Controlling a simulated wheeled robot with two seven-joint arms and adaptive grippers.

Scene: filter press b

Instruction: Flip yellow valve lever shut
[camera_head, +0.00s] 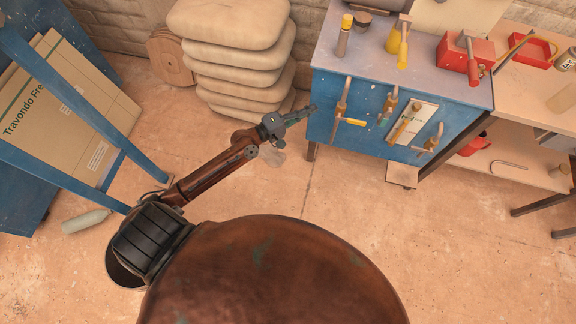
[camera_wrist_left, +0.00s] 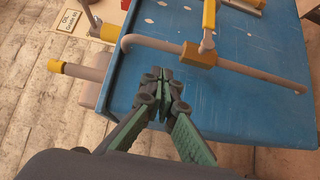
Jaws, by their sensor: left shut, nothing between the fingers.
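The yellow valve lever (camera_head: 351,121) is on the leftmost pipe of the blue cabinet's front and sticks out to the right. In the left wrist view the lever (camera_wrist_left: 208,18) points up from a brass valve body (camera_wrist_left: 198,56) on a bent grey pipe (camera_wrist_left: 245,70). My left gripper (camera_head: 313,107) is at the left edge of the cabinet front, left of this pipe. In the wrist view its fingertips (camera_wrist_left: 163,74) are together and empty, in front of the blue panel and apart from the lever. My right gripper is not in view.
The blue cabinet (camera_head: 370,150) carries several more pipes with valves. Stacked sacks (camera_head: 235,65) are behind my left arm. The floor in front of the cabinet is clear.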

